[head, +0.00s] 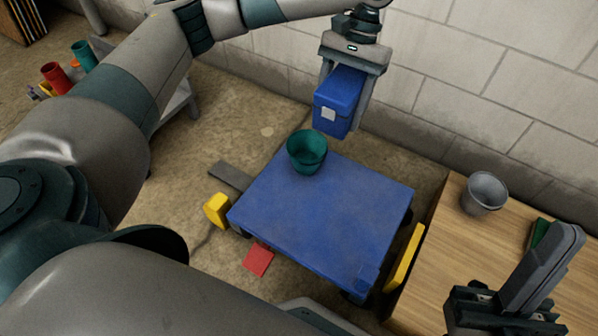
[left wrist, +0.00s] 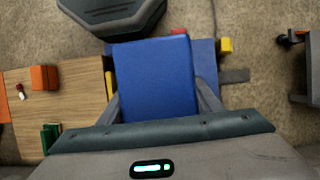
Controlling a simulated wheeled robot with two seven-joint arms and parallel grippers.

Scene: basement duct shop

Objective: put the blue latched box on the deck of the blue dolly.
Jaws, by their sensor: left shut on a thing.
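My left gripper (head: 350,100) is shut on the blue latched box (head: 347,88), one finger on each side. The box has a pale latch on its front and is held in the air above and beyond the far edge of the blue dolly (head: 325,220). In the left wrist view the box (left wrist: 155,78) hangs between the fingers and hides much of the dolly (left wrist: 205,62) below. The dolly's deck is flat and mostly bare. My right gripper (head: 545,265) is over the wooden table at lower right, and its finger gap is unclear.
A green pot (head: 307,160) is at the deck's far left corner. A wooden table (head: 440,260) with a grey cup (head: 484,195) stands right of the dolly. A yellow block (head: 216,210) and a red flat piece (head: 258,260) are beside the dolly. A block wall (head: 480,100) rises behind.

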